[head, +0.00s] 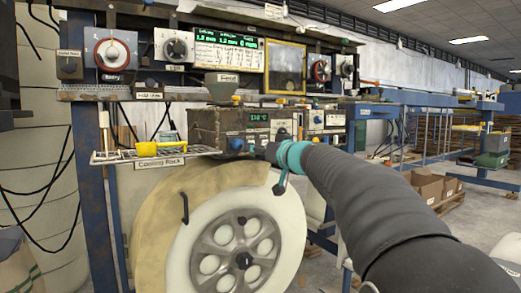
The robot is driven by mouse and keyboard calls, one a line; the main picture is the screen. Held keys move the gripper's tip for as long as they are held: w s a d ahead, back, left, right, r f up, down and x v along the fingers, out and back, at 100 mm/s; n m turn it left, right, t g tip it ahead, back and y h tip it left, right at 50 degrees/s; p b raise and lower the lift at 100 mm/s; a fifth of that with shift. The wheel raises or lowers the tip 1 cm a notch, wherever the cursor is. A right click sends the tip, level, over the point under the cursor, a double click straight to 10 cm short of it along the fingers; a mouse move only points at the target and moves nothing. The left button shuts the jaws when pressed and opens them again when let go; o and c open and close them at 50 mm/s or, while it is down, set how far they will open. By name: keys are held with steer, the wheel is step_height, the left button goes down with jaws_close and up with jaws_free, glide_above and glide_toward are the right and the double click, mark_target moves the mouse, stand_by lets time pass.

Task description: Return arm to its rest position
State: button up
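My arm (365,200) reaches in from the lower right toward the front of the laminating machine. It ends in a teal band (291,157) near the machine's heater box (215,125), which has a lit green display. My gripper (272,152) is a small dark shape at the arm's end, beside the box's front knobs. Its fingers are too small and too much covered by the wrist to tell open from shut. I cannot tell whether it touches the box. A yellow cup-like object (147,149) sits on the cooling rack at left.
The cooling rack (160,157) juts out at left. A large tape reel (240,240) with a spoked hub fills the space below the box.

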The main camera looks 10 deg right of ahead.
stand_by(0.3)
steer(key=s+a+f+m+g+p, duration=0.15)
steer(key=s+f+g, duration=0.35)
steer(key=f, duration=0.5)
steer(key=s+a+f+m+g, duration=0.2)
steer(key=s+f+m+g, duration=0.1)
steer(key=s+f, duration=0.55)
steer(key=s+f+n+g+h+p, duration=0.1)
steer(key=s+f+h+p, duration=0.1)
steer(key=s, duration=1.2)
steer(key=s+f+n+g+h+p, duration=0.1)
steer(key=s+f, duration=0.5)
steer(key=s, duration=0.9)
steer(key=g+h+p, duration=0.1)
steer(key=h+p, duration=0.1)
steer(key=shift+a+f+h, duration=0.2)
steer(key=shift+h, duration=0.2)
steer(key=shift+n, duration=0.25)
